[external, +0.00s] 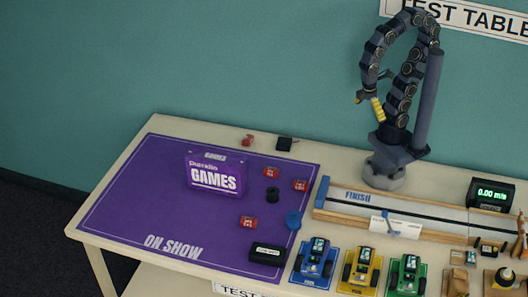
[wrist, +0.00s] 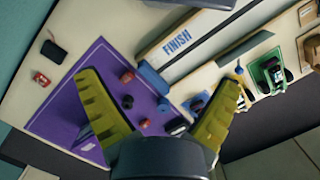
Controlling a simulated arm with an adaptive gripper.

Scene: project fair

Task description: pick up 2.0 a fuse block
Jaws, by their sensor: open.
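Several small red blocks with white labels, which look like fuse blocks, show in the external view. One red block (external: 271,173) and another red block (external: 301,186) lie near the purple mat's right edge, a third red block (external: 248,222) lies lower on the mat, and one more red block (external: 248,140) lies on the bare table behind it. Their ratings are too small to read. The wrist view shows red blocks too, one (wrist: 128,76) between my fingers and one (wrist: 41,78) off to the left. My gripper (wrist: 160,80) is open and empty, high above the table.
The purple mat (external: 120,215) holds a purple GAMES box (external: 214,178), a black spool (external: 272,194), a blue disc (external: 294,220) and a black box (external: 267,254). Right of it stand the FINISH track (external: 345,194) and several model cars. A dark box (external: 285,144) sits behind.

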